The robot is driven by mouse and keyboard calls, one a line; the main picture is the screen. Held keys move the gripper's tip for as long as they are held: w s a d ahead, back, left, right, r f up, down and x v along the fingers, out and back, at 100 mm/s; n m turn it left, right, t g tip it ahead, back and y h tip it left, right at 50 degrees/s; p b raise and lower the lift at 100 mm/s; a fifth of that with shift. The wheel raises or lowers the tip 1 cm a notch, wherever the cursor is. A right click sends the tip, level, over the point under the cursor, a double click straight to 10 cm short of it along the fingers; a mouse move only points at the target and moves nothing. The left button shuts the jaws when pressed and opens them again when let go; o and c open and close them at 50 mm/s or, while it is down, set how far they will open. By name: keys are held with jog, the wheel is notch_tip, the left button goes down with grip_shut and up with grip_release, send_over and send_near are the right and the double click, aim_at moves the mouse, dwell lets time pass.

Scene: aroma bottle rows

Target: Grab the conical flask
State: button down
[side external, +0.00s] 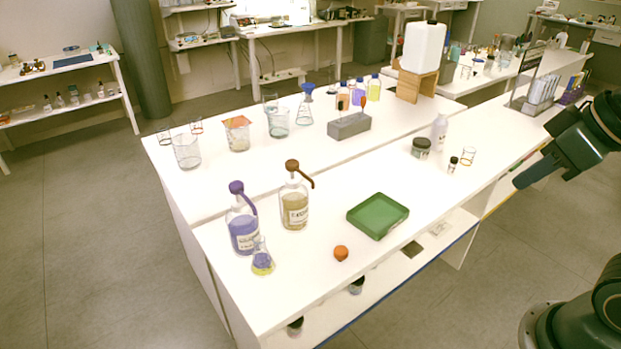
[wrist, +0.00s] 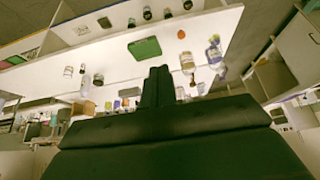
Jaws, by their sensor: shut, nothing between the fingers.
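A small conical flask (side external: 262,258) with yellow liquid stands on the white bench at the front left, close beside the bottle with the purple pump. In the wrist view it appears small and unclear near that bottle. A second conical flask (side external: 304,114) with a blue funnel in its mouth stands farther back on the bench. My gripper (side external: 523,182) is at the right, beyond the bench's right edge, far from both flasks. In the wrist view its fingers (wrist: 158,72) are together, with nothing between them.
The purple-pump bottle (side external: 243,224) and brown-pump bottle (side external: 294,203) stand near the flask. A dark jar (side external: 421,147), white bottle (side external: 439,131) and small vial (side external: 453,164) stand farther right. Bench around the tray is clear.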

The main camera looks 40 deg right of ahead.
jog(key=c, duration=1.2)
grip_release()
jog(key=shift+o, duration=0.2)
jog(key=w+a+f+m+y, duration=0.15)
jog(key=w+a+m, duration=0.35)
jog(key=w, duration=0.5)
jog(key=w+a+f+m+y, duration=0.15)
jog(key=w+a+m, duration=0.35)
jog(key=w, duration=0.5)
jog(key=w+a+f+m+y, duration=0.1)
jog(key=w+a+f+m, duration=0.3)
jog(key=w+f+m, duration=0.2)
jog(key=w+a+f+m+g+y, duration=0.1)
jog(key=w+a+f+m, duration=0.4)
jog(key=f, duration=0.6)
jog(key=shift+w+a+m+g, duration=0.3)
jog(key=shift+w+m, duration=0.6)
